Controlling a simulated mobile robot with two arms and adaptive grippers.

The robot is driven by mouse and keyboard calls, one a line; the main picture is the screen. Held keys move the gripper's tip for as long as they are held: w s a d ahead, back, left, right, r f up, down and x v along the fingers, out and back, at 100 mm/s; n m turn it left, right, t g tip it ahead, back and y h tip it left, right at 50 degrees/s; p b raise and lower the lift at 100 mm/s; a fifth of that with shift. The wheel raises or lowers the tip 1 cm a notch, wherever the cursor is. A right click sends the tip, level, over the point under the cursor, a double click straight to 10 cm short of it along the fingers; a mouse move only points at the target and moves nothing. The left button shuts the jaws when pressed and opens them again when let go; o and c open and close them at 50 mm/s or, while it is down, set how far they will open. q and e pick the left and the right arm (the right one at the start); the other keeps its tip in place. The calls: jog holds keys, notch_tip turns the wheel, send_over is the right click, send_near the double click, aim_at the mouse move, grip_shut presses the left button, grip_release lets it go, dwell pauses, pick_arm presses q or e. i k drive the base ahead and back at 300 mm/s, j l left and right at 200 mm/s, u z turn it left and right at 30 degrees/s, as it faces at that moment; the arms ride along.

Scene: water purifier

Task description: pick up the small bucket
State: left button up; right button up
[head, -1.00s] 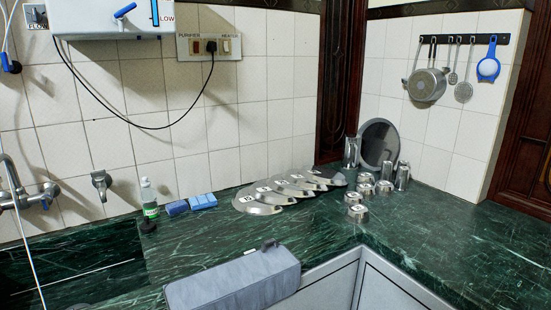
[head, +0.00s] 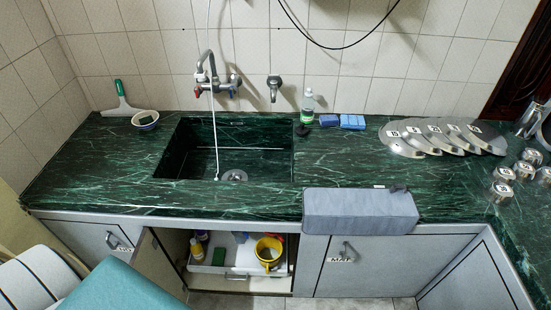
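The small bucket is most likely the yellow bucket (head: 268,252) in the open cabinet below the sink. It stands towards the right side of the opening, seen from above, with something dark inside its rim. Its lower part is partly hidden. Neither of my grippers is in the head view.
The bucket is by a white tray (head: 208,268) with bottles and a green sponge (head: 213,257). The cabinet door (head: 158,264) stands open at left.

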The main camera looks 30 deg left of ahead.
aim_at(269, 250)
jog(key=u, duration=0.95)
